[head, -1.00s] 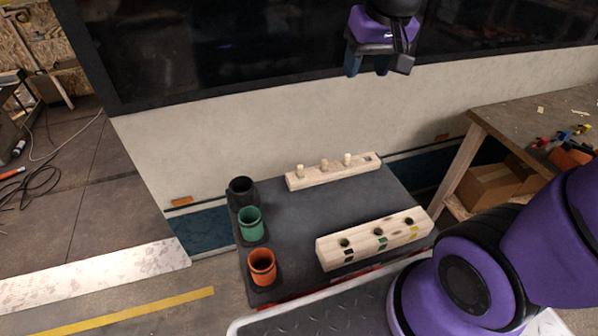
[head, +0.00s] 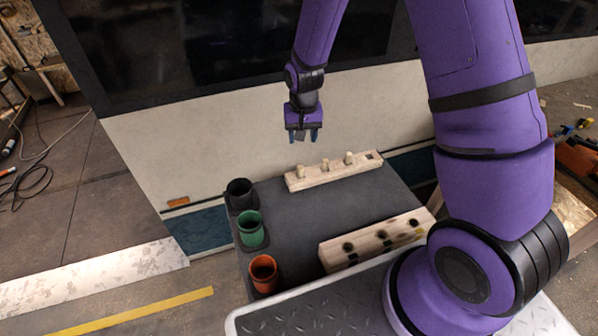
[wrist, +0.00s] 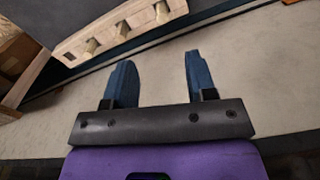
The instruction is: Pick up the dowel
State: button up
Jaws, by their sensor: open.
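Three short pale wooden dowels stand upright in a long wooden rack (head: 337,175) at the back of the dark tabletop: a left dowel (head: 300,172), a middle dowel (head: 325,164) and a right dowel (head: 349,158). I cannot tell which one the task means. The rack's right end has an empty square opening. My gripper (head: 303,136) is open and empty, pointing down, above and behind the rack's left part. In the wrist view, the blue fingers (wrist: 157,62) are apart with only the pale wall between them. The rack (wrist: 108,27) and its dowels lie beyond them at upper left.
A black cup (head: 240,196), a green cup (head: 251,230) and an orange cup (head: 263,273) line the table's left edge. A wooden block with holes (head: 367,254) lies at the front right. The pale wall (head: 200,150) rises close behind the rack. The table's middle is clear.

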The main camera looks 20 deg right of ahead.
aim_at(300, 167)
jog(key=f, duration=0.3)
jog(key=shift+w+a+f, duration=0.25)
jog(key=shift+f, duration=0.1)
notch_tip(300, 167, down, 5)
jog(key=shift+f, duration=0.15)
jog(key=shift+w+d+f, duration=0.1)
jog(key=shift+w+f, duration=0.1)
jog(key=shift+f, duration=1.1)
jog(key=shift+w+d+f, duration=0.1)
jog(key=shift+w+f, duration=0.05)
jog(key=shift+f, duration=1.15)
grip_shut()
